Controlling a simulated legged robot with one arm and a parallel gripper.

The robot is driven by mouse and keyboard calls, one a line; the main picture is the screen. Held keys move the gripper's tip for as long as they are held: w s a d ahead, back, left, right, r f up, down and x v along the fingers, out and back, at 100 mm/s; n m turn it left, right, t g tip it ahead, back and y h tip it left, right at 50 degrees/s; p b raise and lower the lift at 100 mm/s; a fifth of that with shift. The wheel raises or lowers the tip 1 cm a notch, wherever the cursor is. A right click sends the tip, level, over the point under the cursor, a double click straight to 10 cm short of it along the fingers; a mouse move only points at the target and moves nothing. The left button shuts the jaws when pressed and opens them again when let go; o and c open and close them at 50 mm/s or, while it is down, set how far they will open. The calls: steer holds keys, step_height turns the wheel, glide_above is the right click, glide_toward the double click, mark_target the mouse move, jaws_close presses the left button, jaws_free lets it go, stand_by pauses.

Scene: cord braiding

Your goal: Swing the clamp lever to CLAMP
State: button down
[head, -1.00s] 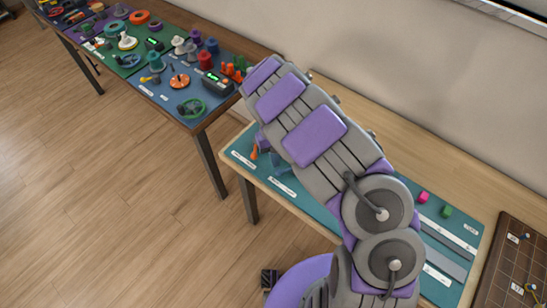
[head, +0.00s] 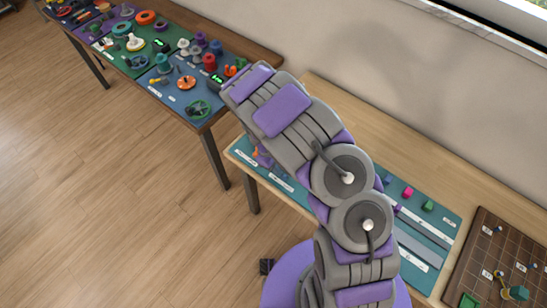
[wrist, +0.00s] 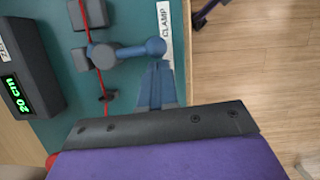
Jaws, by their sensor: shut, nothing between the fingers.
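In the wrist view the clamp lever (wrist: 130,51) is a blue-grey arm with a round knob at its right end, pointing right from its pivot. The knob lies beside the lower end of the white CLAMP label (wrist: 164,22). My gripper (wrist: 157,68) is shut and empty, its fingertips just below the knob. I cannot tell whether they touch it. A red cord (wrist: 87,20) runs between grey blocks by the lever's pivot. In the head view my own arm hides the gripper and most of the lever's area.
A dark box with a green "20 cm" display (wrist: 22,90) stands at left in the wrist view. The teal mat (head: 408,262) lies on a wooden table. A pegged brown board (head: 500,255) is at right. Another table with many coloured parts stands at upper left.

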mark_target(285, 178)
steer(key=s+n+p, duration=0.1)
steer(key=n+p, duration=0.1)
steer(key=s+d+n+p, duration=0.1)
steer(key=n+p, duration=0.1)
steer(key=shift+s+d+r+t+h+p, duration=0.1)
steer(key=shift+d+r+t+h+p, duration=0.1)
steer(key=shift+t+h+p, duration=0.2)
steer(key=shift+s+d+f+n+t+p, duration=0.2)
steer(key=shift+d+n+t+p, duration=0.15)
steer(key=shift+n+p, duration=0.45)
